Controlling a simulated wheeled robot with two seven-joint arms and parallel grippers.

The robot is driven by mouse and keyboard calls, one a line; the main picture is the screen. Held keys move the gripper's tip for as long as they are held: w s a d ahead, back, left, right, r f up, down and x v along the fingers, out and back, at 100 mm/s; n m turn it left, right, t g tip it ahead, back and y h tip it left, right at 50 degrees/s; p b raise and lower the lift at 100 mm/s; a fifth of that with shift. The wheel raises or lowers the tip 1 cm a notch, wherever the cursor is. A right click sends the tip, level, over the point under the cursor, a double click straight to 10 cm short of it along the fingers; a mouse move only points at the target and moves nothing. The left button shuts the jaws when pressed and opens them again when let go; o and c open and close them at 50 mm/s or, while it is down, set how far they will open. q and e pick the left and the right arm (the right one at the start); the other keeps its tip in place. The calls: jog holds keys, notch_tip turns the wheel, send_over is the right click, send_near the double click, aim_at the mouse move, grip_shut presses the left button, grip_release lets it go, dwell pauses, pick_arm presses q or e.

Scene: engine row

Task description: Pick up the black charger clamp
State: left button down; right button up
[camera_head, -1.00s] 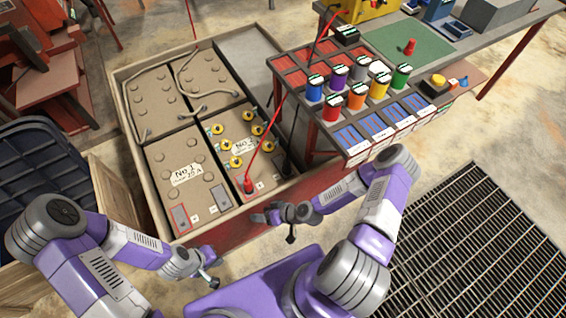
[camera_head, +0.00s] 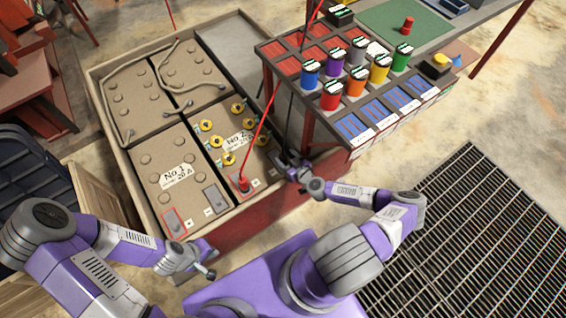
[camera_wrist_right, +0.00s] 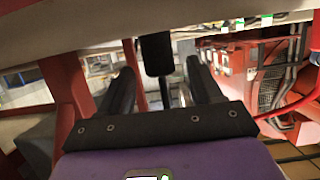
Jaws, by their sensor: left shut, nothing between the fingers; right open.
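The black charger clamp (camera_head: 281,155) sits at the right edge of the battery box, at the lower end of a black cable, partly hidden by my right gripper. In the right wrist view a dark upright shape, apparently the black clamp (camera_wrist_right: 155,52), shows between the two fingers. My right gripper (camera_head: 288,165) is open and close to the clamp; whether it touches cannot be told. It also shows in the right wrist view (camera_wrist_right: 160,72).
The red clamp (camera_head: 243,184) stands on a battery, with a red cable running up. The wooden battery box (camera_head: 135,190) holds several batteries. A red rack (camera_head: 305,125) with coloured spools overhangs the right side, close above my right gripper. A floor grate (camera_head: 470,240) lies at right.

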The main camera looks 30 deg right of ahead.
jog(key=shift+x, duration=1.15)
grip_shut()
